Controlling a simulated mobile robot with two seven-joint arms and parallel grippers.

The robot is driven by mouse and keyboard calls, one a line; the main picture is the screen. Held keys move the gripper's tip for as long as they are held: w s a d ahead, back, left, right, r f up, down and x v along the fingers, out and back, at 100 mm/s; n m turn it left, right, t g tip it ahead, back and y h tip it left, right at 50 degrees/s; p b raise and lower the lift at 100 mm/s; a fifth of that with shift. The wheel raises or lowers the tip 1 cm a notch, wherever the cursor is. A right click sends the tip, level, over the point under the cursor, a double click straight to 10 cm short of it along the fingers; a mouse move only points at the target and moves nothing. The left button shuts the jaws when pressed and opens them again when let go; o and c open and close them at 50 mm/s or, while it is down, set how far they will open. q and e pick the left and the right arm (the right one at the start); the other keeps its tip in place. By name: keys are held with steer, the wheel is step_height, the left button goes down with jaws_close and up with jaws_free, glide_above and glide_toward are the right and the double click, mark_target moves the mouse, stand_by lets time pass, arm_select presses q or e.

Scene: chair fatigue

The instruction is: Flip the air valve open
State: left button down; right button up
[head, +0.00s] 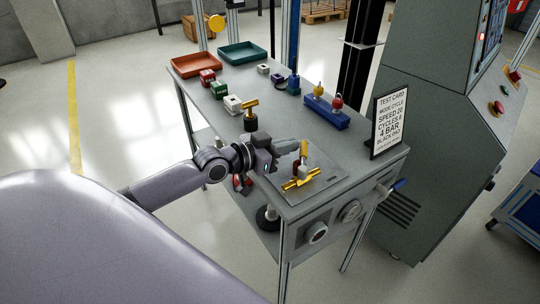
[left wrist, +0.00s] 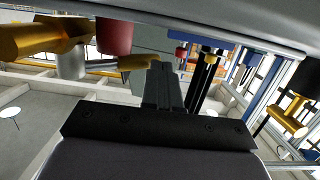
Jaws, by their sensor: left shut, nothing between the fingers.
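A blue-handled lever (head: 398,185) sticks out from the front right of the bench, joined to a grey fitting on its front panel; it looks like the air valve. My left gripper (head: 284,149) is over the bench top, left of the lever and well apart from it. Its fingers are shut and empty; they also show in the left wrist view (left wrist: 163,88). Large brass (left wrist: 35,40) and red (left wrist: 114,36) parts show close in the left wrist view. My right gripper is not in view.
A test card (head: 389,120) stands at the bench's right edge, beside a grey machine cabinet (head: 440,150). A blue block (head: 326,114) with two knobs, small coloured blocks, and orange (head: 196,65) and green (head: 242,53) trays occupy the back.

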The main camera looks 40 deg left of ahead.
arm_select(q)
steer(key=shift+w+d, duration=0.25)
steer(key=shift+w, duration=0.05)
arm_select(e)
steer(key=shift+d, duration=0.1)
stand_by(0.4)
arm_select(q)
steer(key=shift+a, duration=0.15)
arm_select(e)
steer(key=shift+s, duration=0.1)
